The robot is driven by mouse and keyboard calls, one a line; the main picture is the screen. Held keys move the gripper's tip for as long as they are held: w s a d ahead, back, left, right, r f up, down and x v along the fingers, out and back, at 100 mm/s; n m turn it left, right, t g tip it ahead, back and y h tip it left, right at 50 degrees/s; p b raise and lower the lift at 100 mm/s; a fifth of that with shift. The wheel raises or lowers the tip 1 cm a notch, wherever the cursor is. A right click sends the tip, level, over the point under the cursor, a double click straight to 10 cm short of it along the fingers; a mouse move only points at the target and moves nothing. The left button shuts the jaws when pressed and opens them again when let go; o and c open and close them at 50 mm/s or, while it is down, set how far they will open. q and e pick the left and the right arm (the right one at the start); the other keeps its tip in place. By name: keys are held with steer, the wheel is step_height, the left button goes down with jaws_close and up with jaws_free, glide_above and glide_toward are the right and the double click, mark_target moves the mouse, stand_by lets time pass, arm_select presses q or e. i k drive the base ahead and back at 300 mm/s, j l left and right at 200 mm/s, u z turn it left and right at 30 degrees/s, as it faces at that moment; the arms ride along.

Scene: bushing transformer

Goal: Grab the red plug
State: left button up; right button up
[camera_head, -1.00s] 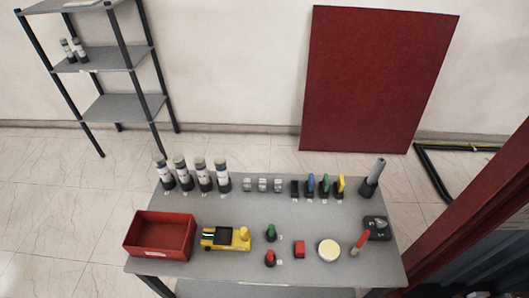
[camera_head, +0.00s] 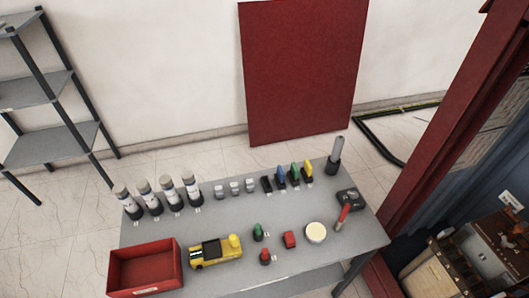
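A small red plug (camera_head: 265,256) with a dark base stands near the front edge of the grey table (camera_head: 215,272). A green plug (camera_head: 257,232) of similar shape stands just behind it. A small red block (camera_head: 289,239) lies to its right. Neither of my grippers is in the head view, so their state does not show.
A red bin (camera_head: 145,268) and a yellow tool (camera_head: 215,251) are left of the plug. A round pale-topped container (camera_head: 316,232) and a red-handled tool (camera_head: 343,215) are right. Several bottles (camera_head: 168,193) stand at the back left. A red frame (camera_head: 440,130) rises at right.

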mark_target(264, 250)
steer(key=j+z, duration=0.5)
steer(key=k+j, duration=0.15)
steer(key=k, duration=0.25)
steer(key=i+j+z, duration=0.1)
steer(key=j+z, duration=0.55)
steer(key=z, duration=0.2)
steer(key=j+z, duration=0.45)
